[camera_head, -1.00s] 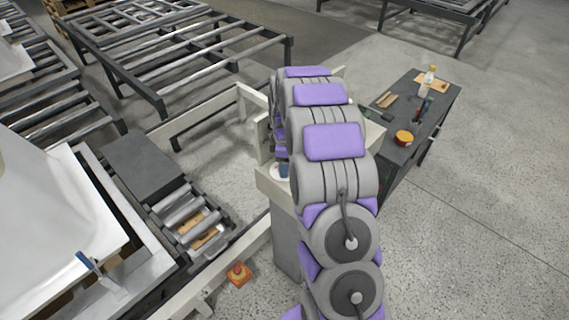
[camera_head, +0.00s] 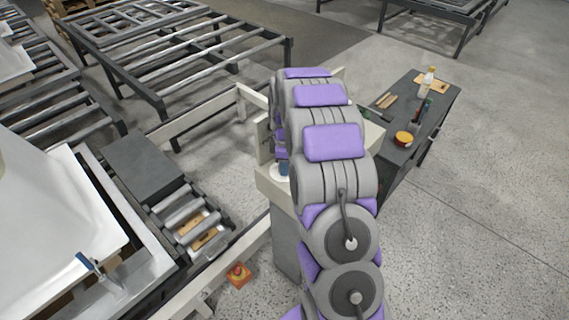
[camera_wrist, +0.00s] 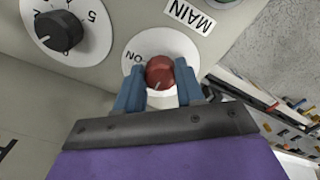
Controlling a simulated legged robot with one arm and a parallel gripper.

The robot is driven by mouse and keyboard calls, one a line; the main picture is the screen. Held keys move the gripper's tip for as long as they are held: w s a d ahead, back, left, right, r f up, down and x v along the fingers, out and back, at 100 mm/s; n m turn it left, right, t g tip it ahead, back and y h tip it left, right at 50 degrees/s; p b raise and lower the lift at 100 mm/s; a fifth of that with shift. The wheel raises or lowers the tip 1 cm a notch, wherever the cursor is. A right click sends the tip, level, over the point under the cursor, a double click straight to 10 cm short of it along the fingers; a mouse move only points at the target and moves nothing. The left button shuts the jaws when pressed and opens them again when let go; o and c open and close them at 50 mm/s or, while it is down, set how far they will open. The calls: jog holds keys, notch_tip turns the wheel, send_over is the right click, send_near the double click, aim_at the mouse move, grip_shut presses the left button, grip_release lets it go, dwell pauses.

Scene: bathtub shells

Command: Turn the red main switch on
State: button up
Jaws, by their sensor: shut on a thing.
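The red main switch (camera_wrist: 160,73) is a round red knob on a white dial plate (camera_wrist: 136,50) marked "ON", below a label (camera_wrist: 189,15) reading "MAIN". My gripper (camera_wrist: 160,84) has its two blue fingers on either side of the knob and is shut on it. A small white mark shows on the knob's lower part. In the head view my grey and purple arm hides the knob; only the pale control box (camera_head: 270,182) shows beside the arm.
A black numbered dial (camera_wrist: 59,31) sits left of the switch on the same panel. A dark workbench (camera_head: 434,107) with tools stands right of my arm. An orange box with a red button (camera_head: 238,273) and a roller conveyor (camera_head: 188,217) lie to the left.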

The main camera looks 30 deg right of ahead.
jog(key=shift+r+m+p, duration=0.15)
jog(key=shift+m+p, duration=0.15)
jog(key=shift+m, duration=0.1)
jog(key=m+p, duration=0.2)
jog(key=m, duration=0.1)
jog(key=shift+r, duration=0.1)
jog(key=m+p, duration=0.3)
jog(key=m, duration=0.2)
jog(key=shift+a, duration=0.1)
jog(key=m+p, duration=0.2)
jog(key=m, duration=0.2)
jog(key=shift+w+m, duration=0.1)
jog(key=shift+m, duration=0.3)
jog(key=m+p, duration=0.1)
jog(key=m, duration=0.3)
jog(key=shift+a, duration=0.15)
jog(key=o, duration=0.8)
jog(key=shift+w, duration=0.1)
jog(key=shift+o, duration=1.2)
jog(key=shift+f, duration=0.2)
jog(key=shift+r, duration=0.1)
